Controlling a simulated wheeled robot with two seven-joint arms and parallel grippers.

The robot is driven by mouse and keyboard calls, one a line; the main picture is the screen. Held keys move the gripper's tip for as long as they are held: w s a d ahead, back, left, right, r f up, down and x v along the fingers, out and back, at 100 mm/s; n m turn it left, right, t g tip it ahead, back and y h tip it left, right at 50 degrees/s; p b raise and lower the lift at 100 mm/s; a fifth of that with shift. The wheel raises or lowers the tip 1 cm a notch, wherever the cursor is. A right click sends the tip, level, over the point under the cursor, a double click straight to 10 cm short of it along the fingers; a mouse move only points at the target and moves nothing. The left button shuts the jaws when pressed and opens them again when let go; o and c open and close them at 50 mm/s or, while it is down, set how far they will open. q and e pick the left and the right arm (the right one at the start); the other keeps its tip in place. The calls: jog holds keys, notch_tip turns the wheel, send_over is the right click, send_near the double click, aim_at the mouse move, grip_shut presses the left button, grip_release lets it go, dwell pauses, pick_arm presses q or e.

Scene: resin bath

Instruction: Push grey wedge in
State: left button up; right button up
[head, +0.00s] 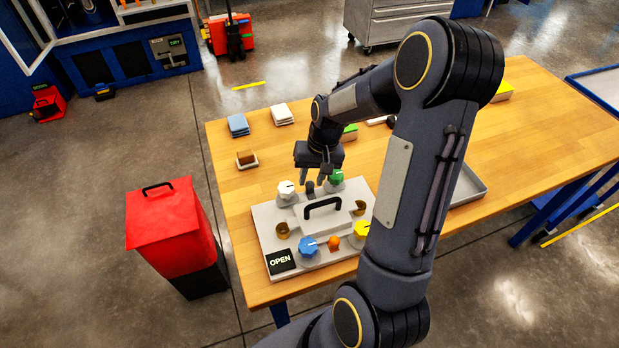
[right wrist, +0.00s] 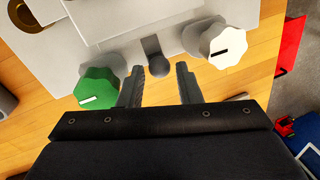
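A light grey panel (head: 262,220) lies on the wooden table, with a raised block and black handle (head: 322,206) in its middle. A dark grey rounded piece (head: 310,187), the only part resembling the grey wedge, sits at the panel's far edge between a white knob (head: 286,190) and a green knob (head: 337,177). In the right wrist view the dark grey piece (right wrist: 157,57) lies just beyond my fingertips. My right gripper (right wrist: 159,72) is open and empty, its fingers apart and pointing at it; contact is not visible. My left gripper is not in view.
The panel also carries a blue knob (head: 308,247), a yellow knob (head: 361,231), an orange piece (head: 333,243) and brass cups. A black sign (head: 281,262) reads OPEN. Blue cloths (head: 238,124) and a brown block (head: 246,158) lie farther back. A red bin (head: 170,218) stands left.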

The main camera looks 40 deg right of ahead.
jog(key=shift+a+f, duration=0.15)
jog(key=shift+f, duration=0.5)
